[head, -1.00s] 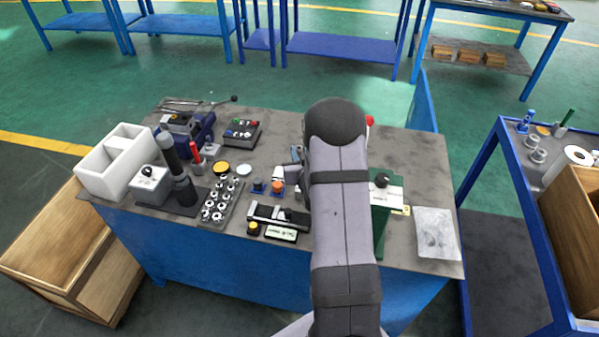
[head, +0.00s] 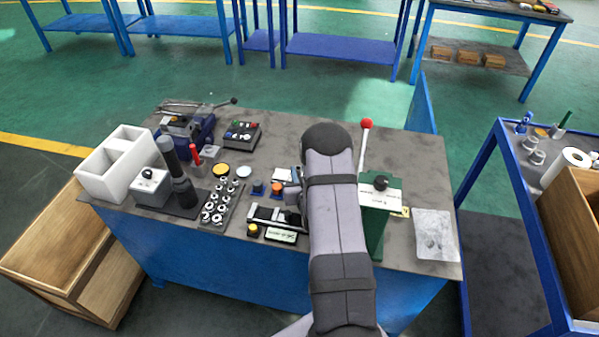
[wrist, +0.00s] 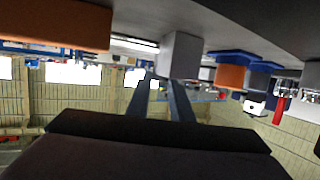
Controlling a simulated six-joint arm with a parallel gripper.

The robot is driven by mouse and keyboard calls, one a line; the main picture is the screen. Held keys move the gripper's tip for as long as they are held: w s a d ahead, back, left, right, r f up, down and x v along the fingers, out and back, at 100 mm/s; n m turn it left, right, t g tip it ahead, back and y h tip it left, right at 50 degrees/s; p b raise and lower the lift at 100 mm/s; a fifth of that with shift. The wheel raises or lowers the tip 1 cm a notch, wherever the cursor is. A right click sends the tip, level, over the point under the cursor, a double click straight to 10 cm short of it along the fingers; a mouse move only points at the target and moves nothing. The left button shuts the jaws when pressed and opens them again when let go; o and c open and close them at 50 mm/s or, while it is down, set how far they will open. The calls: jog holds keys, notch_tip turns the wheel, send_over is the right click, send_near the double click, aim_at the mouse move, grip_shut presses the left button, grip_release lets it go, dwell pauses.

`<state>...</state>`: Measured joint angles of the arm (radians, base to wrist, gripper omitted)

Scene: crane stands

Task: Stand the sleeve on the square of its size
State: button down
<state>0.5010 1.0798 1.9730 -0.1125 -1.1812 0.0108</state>
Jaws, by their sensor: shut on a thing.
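My gripper (wrist: 162,88) shows in the wrist view as two dark fingers, with the worktop along the top of that upside-down picture. A pale grey block-shaped piece (wrist: 181,54), which looks like the sleeve, is at the fingertips, and the jaws are shut on it. Its base and any gap to the worktop are hard to make out. In the head view my arm hides most of the gripper and the sleeve.
An orange-topped block (head: 278,188) and a blue block (head: 258,187) stand close left of the gripper. A tray of round metal parts (head: 220,203) is farther left. A green press (head: 374,225) with a red-knobbed lever (head: 366,124) stands right of my arm. Bare worktop lies behind.

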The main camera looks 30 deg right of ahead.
jog(key=shift+f, duration=0.1)
jog(key=shift+f, duration=0.15)
jog(key=c, duration=1.6)
grip_release()
jog(key=shift+o, duration=0.2)
jog(key=shift+r, duration=0.25)
jog(key=shift+s+a+r, duration=0.1)
jog(key=shift+s+a, duration=0.15)
jog(key=shift+s, duration=0.4)
jog(key=b+v, duration=0.2)
jog(key=v, duration=0.8)
jog(key=shift+s+r, duration=0.15)
jog(key=shift+s, duration=0.1)
